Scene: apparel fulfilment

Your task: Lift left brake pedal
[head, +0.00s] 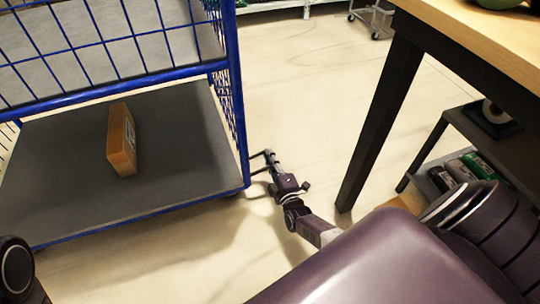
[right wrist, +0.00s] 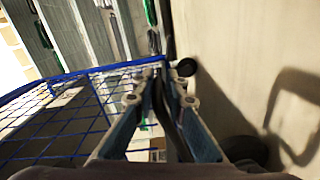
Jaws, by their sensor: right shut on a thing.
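The blue wire cart (head: 120,92) with a grey deck stands at the left in the head view. My right gripper (head: 262,163) is low, close to the floor, at the cart's right corner. In the right wrist view its fingers (right wrist: 160,72) point at the cart's blue edge, near a dark caster wheel (right wrist: 187,67). It is shut on a small dark part low at this corner, which fits the brake pedal. The fingers hide most of the pedal, so its tilt cannot be told. My left gripper is not in view.
An orange-brown box (head: 122,139) stands on the cart's deck. A wooden table (head: 480,35) with a dark leg (head: 380,125) is at the right, close to my right arm. A low shelf (head: 465,150) holds bottles and a roll.

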